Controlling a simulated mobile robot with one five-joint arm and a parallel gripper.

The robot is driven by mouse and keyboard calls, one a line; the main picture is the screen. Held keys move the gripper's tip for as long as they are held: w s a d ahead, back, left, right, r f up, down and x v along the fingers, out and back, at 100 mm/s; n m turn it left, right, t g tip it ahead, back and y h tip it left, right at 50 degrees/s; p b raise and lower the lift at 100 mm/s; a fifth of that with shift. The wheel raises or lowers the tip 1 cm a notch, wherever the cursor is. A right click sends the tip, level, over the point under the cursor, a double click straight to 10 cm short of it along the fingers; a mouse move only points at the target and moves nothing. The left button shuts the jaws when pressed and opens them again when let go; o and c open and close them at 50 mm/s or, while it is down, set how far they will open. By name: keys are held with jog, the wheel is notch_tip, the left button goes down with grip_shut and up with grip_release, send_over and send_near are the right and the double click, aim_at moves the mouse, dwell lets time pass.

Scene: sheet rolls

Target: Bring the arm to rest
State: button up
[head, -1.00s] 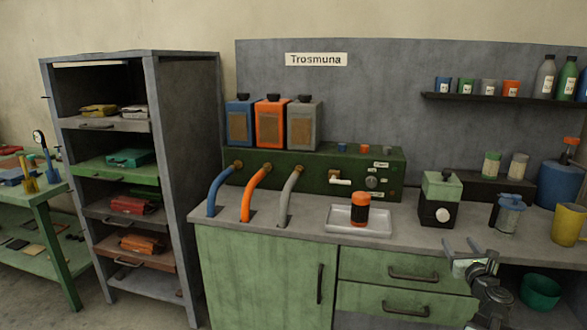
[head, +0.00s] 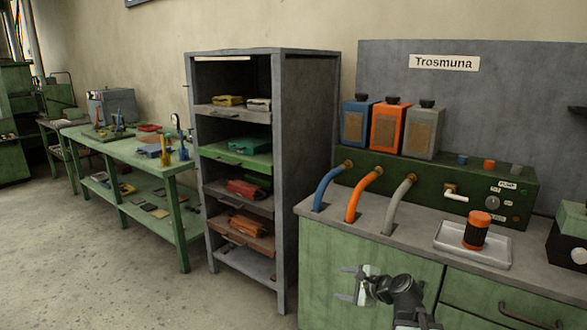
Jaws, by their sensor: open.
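My gripper (head: 352,287) shows low in the head view, in front of the green cabinet door (head: 325,255). Its two fingers point left and stand apart, with nothing visible between them. My arm reaches up from the bottom edge of the picture behind it.
The counter (head: 420,238) bears a tray (head: 455,250) with an orange and black jar (head: 477,231), and blue, orange and grey hoses. A grey shelf rack (head: 305,180) stands left of it. A green workbench (head: 140,150) lies farther left, with open floor (head: 90,270) before it.

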jog(key=s+a+f+n+g+h, duration=0.2)
jog(key=s+a+f+n+g, duration=0.4)
jog(key=s+a+f+n, duration=0.3)
jog(key=s+d+f+n+g+h, duration=0.2)
jog(key=s+d+n+g+h, duration=0.2)
jog(key=s+d+n, duration=0.45)
notch_tip(320, 180, up, 22)
jog(key=w+p, duration=0.1)
jog(key=p, duration=2.1)
jog(key=shift+d+n+p, duration=0.15)
jog(key=shift+n+p, duration=0.15)
jog(key=shift+n, duration=0.05)
jog(key=shift+r, duration=0.1)
